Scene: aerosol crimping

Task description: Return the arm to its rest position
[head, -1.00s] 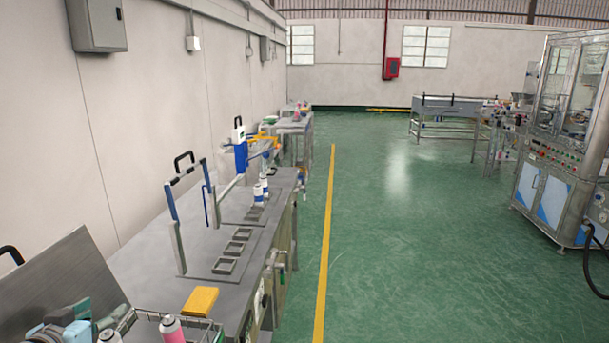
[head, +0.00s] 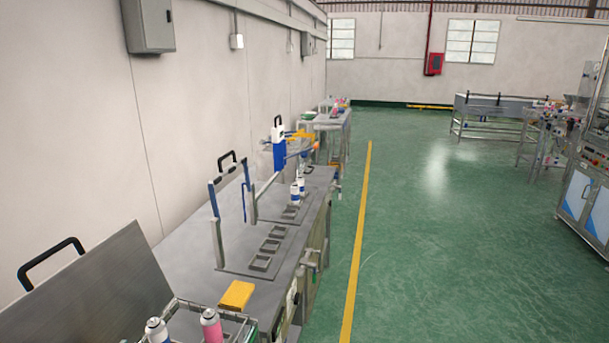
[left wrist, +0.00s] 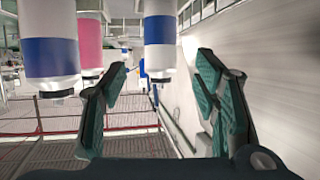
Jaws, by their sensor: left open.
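My left gripper shows in the left wrist view (left wrist: 165,75), with its two green-padded fingers spread apart and nothing gripped between them. A white and blue can (left wrist: 158,35) appears beyond the gap between the fingers, apart from them as far as I can tell. Another white and blue can (left wrist: 50,45) and a pink can (left wrist: 90,45) are to its left. Neither gripper shows in the head view now. My right gripper is in neither current view.
In the head view a wire basket (head: 245,322) holds a pink can (head: 211,326) and a white can (head: 157,330). Behind it are a tilted grey panel (head: 95,290), a yellow block (head: 237,295) and a grey bench (head: 190,250) with a metal frame (head: 217,215). The green floor (head: 450,250) is clear.

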